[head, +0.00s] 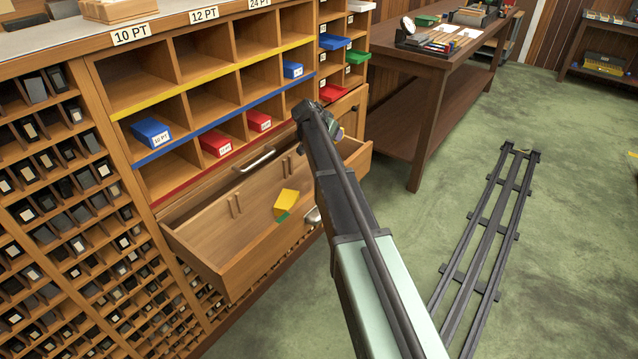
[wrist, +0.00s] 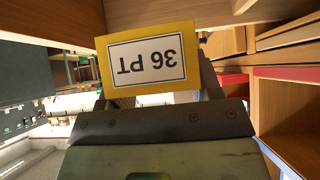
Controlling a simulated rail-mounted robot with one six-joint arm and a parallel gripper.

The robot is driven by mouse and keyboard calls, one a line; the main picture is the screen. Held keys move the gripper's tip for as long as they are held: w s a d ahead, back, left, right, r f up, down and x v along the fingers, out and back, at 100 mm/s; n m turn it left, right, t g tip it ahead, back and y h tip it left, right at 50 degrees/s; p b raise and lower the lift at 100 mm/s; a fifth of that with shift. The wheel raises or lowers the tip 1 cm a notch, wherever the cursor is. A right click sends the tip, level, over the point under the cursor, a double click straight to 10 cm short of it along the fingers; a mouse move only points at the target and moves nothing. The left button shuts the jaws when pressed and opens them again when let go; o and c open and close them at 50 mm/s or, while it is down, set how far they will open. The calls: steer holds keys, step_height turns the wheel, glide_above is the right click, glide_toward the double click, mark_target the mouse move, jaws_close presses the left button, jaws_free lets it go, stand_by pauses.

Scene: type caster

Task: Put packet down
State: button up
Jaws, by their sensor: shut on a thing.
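In the wrist view a yellow packet (wrist: 104,75) with a white "36 PT" label, upside down in the picture, sits between the dark fingers of my gripper (wrist: 154,88). My gripper (head: 336,127) is shut on it. In the head view the gripper is at the cabinet's right side, above the open drawer's right end, largely hidden by my arm. A small yellow patch there may be the packet. The cabinet's compartments (head: 190,91) have yellow, blue and red edge strips. The visible top-row compartments hold no packets.
The open drawer (head: 215,262) juts out below, with a yellow-and-green thing (head: 287,203) in it. Blue packets (head: 151,133) and red packets (head: 216,143) lie in lower rows. A wooden table (head: 440,75) stands right; a floor rail (head: 490,240) crosses open green floor.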

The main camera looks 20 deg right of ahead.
step_height(320, 180, down, 14)
steer(key=b, duration=1.1)
steer(key=shift+a+r, duration=0.1)
steer(key=shift+r, duration=0.3)
steer(key=o, duration=1.5)
steer(key=shift+s+r+p, duration=0.1)
steer(key=shift+r+p, duration=0.1)
steer(key=shift+p, duration=0.1)
steer(key=p+v, duration=0.8)
steer(key=v, duration=0.3)
steer(key=shift+s+a+r, duration=0.1)
steer(key=shift+a+r, duration=0.15)
steer(key=shift+a, duration=0.05)
